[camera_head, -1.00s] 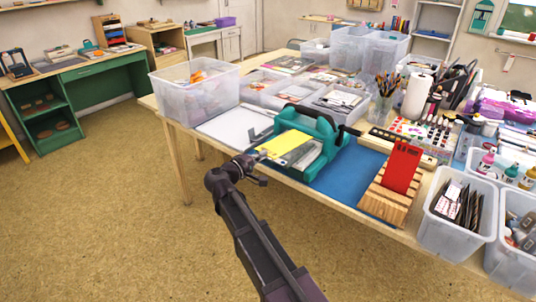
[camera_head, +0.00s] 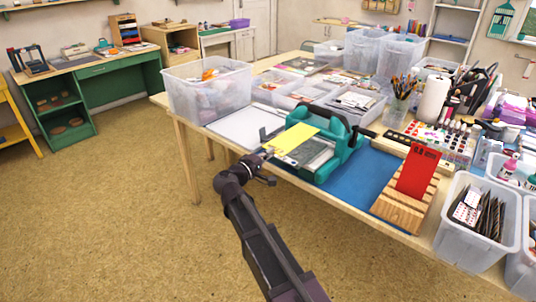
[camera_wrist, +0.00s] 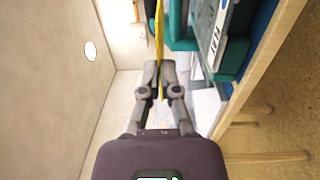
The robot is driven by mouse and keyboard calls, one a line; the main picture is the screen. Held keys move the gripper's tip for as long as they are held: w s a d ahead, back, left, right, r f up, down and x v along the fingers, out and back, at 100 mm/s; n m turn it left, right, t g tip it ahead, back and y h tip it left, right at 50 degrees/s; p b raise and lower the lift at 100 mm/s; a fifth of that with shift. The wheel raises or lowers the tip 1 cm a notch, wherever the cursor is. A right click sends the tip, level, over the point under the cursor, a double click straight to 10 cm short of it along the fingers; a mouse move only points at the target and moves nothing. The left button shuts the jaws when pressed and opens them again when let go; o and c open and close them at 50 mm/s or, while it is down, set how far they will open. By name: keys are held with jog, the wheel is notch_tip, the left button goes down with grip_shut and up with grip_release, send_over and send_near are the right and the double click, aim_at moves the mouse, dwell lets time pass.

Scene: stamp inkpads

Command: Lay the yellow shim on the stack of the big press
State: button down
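The yellow shim (camera_head: 292,139) is a thin flat sheet. My gripper (camera_head: 268,154) is shut on its near left edge. In the wrist view the shim (camera_wrist: 159,45) shows edge-on as a thin strip between my fingertips (camera_wrist: 159,72). The big press (camera_head: 343,145) is teal and stands on the table at the front edge. Its stack, with a grey plate (camera_head: 318,153) showing, lies on the press bed, partly hidden by the shim in the head view. The shim appears above the stack, with a gap in the wrist view, where the press (camera_wrist: 183,35) is to its right.
A wooden rack (camera_head: 400,210) holding a red sheet (camera_head: 418,172) stands right of the press on a blue mat (camera_head: 358,178). A clear bin (camera_head: 208,95) stands at the table's left corner. More bins and tools crowd the back. The floor in front is clear.

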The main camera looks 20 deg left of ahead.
jog(key=shift+f+b, duration=0.35)
jog(key=shift+f, duration=0.15)
jog(key=shift+s, duration=0.1)
jog(key=shift+f, duration=0.1)
jog(key=shift+f, duration=0.15)
jog(key=shift+w+d+f+b, duration=0.2)
jog(key=shift+w+f+b, duration=0.45)
jog(key=shift+b, duration=0.1)
jog(key=shift+w+d+f+b, duration=0.2)
jog(key=shift+w+f+b, duration=0.3)
jog(key=shift+f+b, duration=0.15)
